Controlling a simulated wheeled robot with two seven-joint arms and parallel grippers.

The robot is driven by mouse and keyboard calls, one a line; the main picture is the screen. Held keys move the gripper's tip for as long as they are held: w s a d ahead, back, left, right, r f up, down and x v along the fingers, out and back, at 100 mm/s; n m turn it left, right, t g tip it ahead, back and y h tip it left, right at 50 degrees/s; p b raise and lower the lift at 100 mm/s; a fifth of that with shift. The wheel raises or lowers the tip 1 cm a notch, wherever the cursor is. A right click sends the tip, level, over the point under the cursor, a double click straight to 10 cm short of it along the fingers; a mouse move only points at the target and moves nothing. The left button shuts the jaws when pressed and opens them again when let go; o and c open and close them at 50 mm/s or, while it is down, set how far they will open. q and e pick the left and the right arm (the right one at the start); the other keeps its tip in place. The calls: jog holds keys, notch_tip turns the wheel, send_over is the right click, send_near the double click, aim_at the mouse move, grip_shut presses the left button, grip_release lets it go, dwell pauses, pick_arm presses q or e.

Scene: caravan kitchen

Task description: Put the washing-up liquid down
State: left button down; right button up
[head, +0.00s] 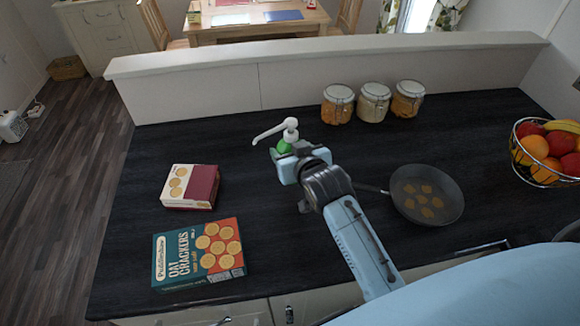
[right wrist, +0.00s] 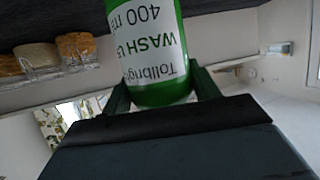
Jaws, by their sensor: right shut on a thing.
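The washing-up liquid is a green bottle (head: 284,146) with a white pump top, over the middle of the dark worktop (head: 130,215) in the head view. My right gripper (head: 300,160) is shut on it and hides most of its body. In the right wrist view the green bottle (right wrist: 150,50) with its white label stands between the two fingers of my right gripper (right wrist: 160,95). I cannot tell whether the bottle's base touches the worktop. My left gripper is not in view.
Three lidded jars (head: 373,102) stand at the back by the low wall. A pan (head: 427,194) lies right of my arm, with a fruit basket (head: 545,152) beyond. A small box (head: 190,187) and a cracker box (head: 198,253) lie left. Clear worktop lies between bottle and boxes.

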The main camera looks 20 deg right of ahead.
jog(key=shift+f, duration=2.8)
jog(key=shift+f, duration=0.1)
jog(key=o, duration=1.4)
jog(key=shift+f, duration=0.1)
